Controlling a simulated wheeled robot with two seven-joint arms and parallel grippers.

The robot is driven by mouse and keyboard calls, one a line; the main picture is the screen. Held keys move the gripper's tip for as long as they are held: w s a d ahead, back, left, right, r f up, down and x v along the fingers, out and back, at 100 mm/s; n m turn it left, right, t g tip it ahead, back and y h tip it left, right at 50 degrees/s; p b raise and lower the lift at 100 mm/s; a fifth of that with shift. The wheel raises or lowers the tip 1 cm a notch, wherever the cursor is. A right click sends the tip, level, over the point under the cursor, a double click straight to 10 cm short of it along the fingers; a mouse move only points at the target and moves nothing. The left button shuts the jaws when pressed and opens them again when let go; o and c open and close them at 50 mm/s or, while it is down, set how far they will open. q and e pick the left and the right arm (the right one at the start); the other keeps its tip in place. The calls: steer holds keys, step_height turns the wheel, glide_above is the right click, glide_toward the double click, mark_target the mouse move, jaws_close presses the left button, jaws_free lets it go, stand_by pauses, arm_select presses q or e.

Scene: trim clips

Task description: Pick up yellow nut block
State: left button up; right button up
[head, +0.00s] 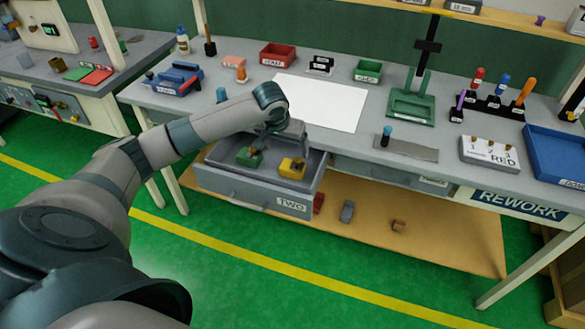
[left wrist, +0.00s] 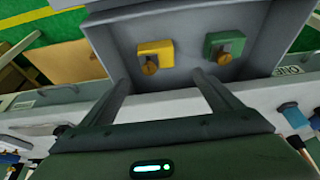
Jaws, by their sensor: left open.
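The yellow nut block (head: 292,168) lies in the open grey drawer marked TWO (head: 222,184), on the right side of its floor in the head view. In the left wrist view the yellow block (left wrist: 148,48) carries a brownish nut on top. My left gripper (left wrist: 160,82) is open and empty, its fingers pointing toward the drawer. In the head view the left gripper (head: 280,138) is over the drawer's back part, above and apart from the yellow block. Its fingertips are hard to make out there. My right gripper does not show.
A green nut block (head: 249,157) lies beside the yellow one in the drawer; it also shows in the left wrist view (left wrist: 228,42). The drawer walls surround both blocks. The bench top (head: 350,145) overhangs behind, with a white sheet (head: 325,102), bins and tools on it.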

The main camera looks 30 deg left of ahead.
mark_target(293, 163)
arm_select(q)
steer(key=p+x, duration=0.1)
steer(key=x, duration=0.6)
steer(key=shift+w+f, duration=0.2)
steer(key=shift+f, duration=0.1)
steer(key=shift+p+x, duration=0.7)
steer(key=shift+x, duration=0.05)
steer(key=shift+d+p+x, duration=0.15)
steer(key=shift+p+x, duration=0.05)
steer(key=shift+x, duration=0.75)
steer(key=shift+d+p+x, duration=0.1)
steer(key=shift+p+x, duration=0.1)
steer(key=shift+x, duration=0.7)
steer(key=shift+s, duration=0.1)
steer(key=c, duration=1.3)
